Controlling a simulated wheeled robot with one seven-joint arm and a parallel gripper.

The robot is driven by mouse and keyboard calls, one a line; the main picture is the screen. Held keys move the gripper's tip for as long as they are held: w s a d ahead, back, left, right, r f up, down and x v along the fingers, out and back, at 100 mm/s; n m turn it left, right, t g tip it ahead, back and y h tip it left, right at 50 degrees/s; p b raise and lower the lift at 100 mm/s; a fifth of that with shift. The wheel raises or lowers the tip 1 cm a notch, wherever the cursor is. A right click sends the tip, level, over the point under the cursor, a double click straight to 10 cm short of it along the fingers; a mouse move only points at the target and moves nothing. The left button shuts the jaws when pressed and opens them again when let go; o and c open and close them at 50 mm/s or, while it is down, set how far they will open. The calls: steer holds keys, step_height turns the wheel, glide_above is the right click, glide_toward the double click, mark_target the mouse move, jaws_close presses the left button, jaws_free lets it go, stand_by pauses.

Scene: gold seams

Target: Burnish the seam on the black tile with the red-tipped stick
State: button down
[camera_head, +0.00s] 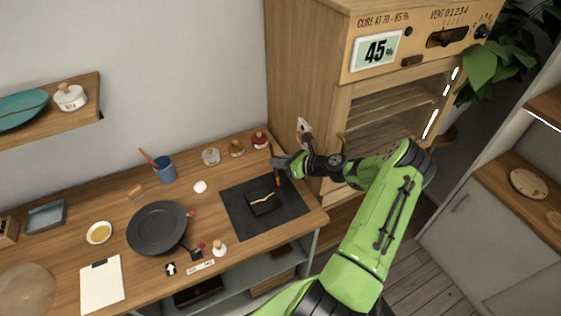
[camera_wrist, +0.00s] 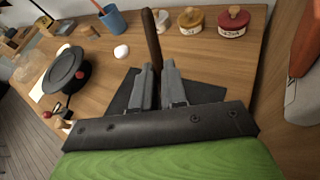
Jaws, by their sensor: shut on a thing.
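The black tile (camera_head: 254,209) lies on a dark mat (camera_head: 238,223) near the right end of the workbench. A wavy gold seam (camera_head: 262,200) runs across the tile. My gripper (camera_head: 278,164) is shut on a stick, above the mat's upper right edge and to the upper right of the tile. The stick's reddish tip (camera_head: 278,182) points down, apart from the tile. In the wrist view the stick's dark brown handle (camera_wrist: 151,38) stands up between my gripper's fingers (camera_wrist: 158,88). The tile and the tip are hidden there; the mat shows beside the fingers.
Several small lidded jars, one red (camera_head: 260,140), stand behind the mat. A blue cup (camera_head: 165,170) holds a red-orange stick. A black pan (camera_head: 157,228) sits left of the mat. The wooden cabinet (camera_head: 300,90) rises close to my gripper at the right.

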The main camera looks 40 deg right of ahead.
steer(key=shift+r+p, duration=2)
steer(key=shift+r, duration=0.4)
